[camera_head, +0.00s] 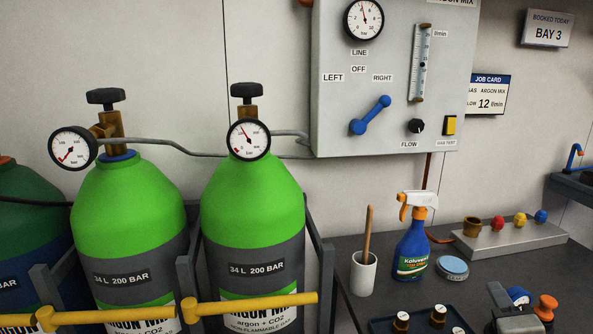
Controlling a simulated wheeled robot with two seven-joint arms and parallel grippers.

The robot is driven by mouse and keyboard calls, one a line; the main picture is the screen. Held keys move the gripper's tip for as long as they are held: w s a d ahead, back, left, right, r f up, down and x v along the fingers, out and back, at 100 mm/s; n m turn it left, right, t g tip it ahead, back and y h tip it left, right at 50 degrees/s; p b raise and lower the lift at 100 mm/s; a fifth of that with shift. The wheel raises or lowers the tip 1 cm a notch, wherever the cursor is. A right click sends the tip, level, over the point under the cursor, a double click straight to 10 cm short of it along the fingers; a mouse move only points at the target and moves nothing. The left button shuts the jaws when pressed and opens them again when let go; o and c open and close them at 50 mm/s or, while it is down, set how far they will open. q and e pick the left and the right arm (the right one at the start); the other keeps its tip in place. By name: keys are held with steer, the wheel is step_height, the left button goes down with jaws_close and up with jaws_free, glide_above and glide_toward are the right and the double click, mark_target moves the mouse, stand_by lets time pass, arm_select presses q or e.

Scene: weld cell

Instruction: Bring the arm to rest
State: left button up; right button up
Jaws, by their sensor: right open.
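My right gripper (515,304) shows only in part at the bottom right edge, as dark grey pieces low over the bench. It is open, and I see nothing held in it. A blue part and an orange knob (546,303) show right beside it; I cannot tell whether it touches them. My left gripper is not in view. The blue lever (371,115) on the grey wall panel (336,30) slants up and right, toward the RIGHT label. No gripper is at the lever.
Two green gas cylinders (128,205) (252,195) stand in a rack with yellow bars (250,305). On the bench are a white cup (363,275) with a brush, a spray bottle (412,245), a blue tin (452,267), a dark tray (380,326) and a block with coloured caps (520,240).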

steer(key=s+a+f+m+g+y, duration=0.3)
steer(key=s+a+f+m+g, duration=0.3)
steer(key=s+f+m, duration=0.3)
steer(key=s+a+f+m+g+y, duration=0.3)
steer(key=s+a+f+m+g, duration=0.35)
steer(key=s+f, duration=0.35)
steer(key=w+a+f+t+y, duration=0.2)
steer(key=w+a+f+t, duration=0.2)
steer(key=w+f+t, duration=0.1)
steer(key=shift+w+a+f+t, duration=0.3)
steer(key=shift+w+t, duration=0.4)
steer(key=shift+t, duration=0.55)
stand_by(2.2)
